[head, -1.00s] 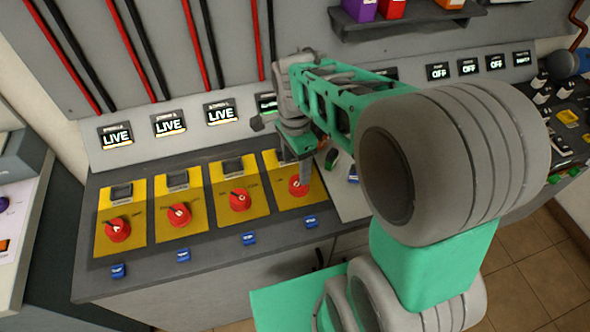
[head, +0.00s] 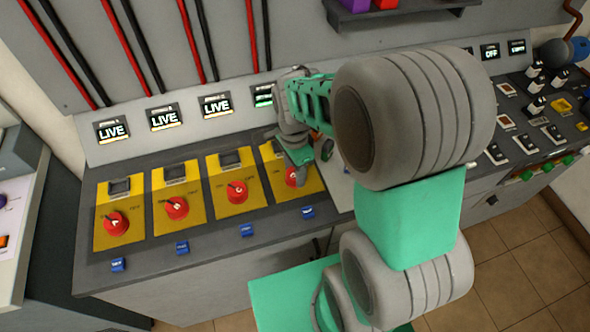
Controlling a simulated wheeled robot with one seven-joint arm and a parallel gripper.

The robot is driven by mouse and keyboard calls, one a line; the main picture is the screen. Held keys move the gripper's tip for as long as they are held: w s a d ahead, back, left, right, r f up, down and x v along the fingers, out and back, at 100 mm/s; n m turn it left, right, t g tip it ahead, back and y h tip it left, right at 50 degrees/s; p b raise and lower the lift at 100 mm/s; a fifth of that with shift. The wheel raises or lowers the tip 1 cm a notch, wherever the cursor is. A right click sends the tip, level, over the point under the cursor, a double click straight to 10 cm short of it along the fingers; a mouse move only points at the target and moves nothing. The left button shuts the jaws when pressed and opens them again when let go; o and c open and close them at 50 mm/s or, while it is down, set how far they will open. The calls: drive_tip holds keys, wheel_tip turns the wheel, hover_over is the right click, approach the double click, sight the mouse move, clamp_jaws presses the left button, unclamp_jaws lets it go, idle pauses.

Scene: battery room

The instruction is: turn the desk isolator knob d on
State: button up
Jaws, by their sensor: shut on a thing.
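Four red isolator knobs sit on yellow plates along the desk, and the fourth from the left, at my gripper, appears to be knob d (head: 292,178). My gripper (head: 299,175) points down over its yellow plate (head: 269,158) and is shut on this knob, covering its right side. The knob's pointer is hidden, so its exact angle cannot be told. The display above (head: 263,95) shows small pale green text, too small to read and partly covered by my arm.
The neighbouring red knob (head: 237,191) stands close on the left, below a display reading LIVE (head: 216,105). Small blue tags, one of them at the front edge (head: 308,212), lie before the plates. A panel of switches (head: 528,110) is at the right.

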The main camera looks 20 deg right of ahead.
drive_tip(key=c, duration=0.7)
drive_tip(key=shift+c, duration=0.2)
drive_tip(key=shift+n, duration=0.5)
drive_tip(key=n, duration=0.3)
drive_tip(key=shift+n, duration=0.4)
drive_tip(key=n, duration=1.3)
drive_tip(key=shift+s, duration=0.1)
